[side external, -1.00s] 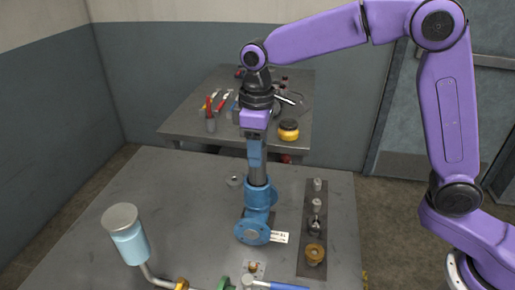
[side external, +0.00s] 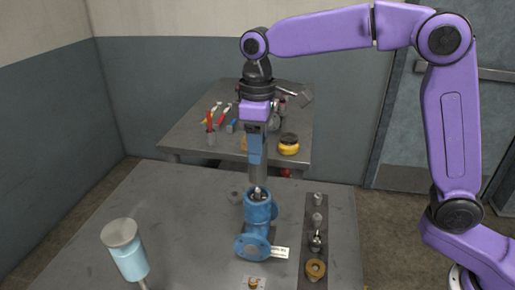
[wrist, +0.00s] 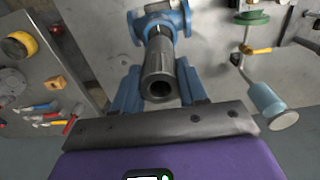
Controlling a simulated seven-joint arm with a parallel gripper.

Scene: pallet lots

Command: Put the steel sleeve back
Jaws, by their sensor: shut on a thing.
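The steel sleeve (side external: 257,174), a grey cylinder with an open bore, hangs upright below my gripper (side external: 257,158). In the wrist view the sleeve (wrist: 158,72) sits between the two blue fingers of my gripper (wrist: 158,88), which is shut on it. The blue valve body (side external: 258,222) stands on the table directly below, with a tag at its flange. The sleeve's lower end appears just above the valve's open top, with a small metal part showing there. The valve body (wrist: 160,17) also shows beyond the sleeve in the wrist view.
A dark strip (side external: 313,228) right of the valve carries several small metal parts and a brass ring (side external: 316,268). A rear table (side external: 185,140) holds tools and a yellow-black roll (side external: 288,144). The table left of the valve is mostly clear.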

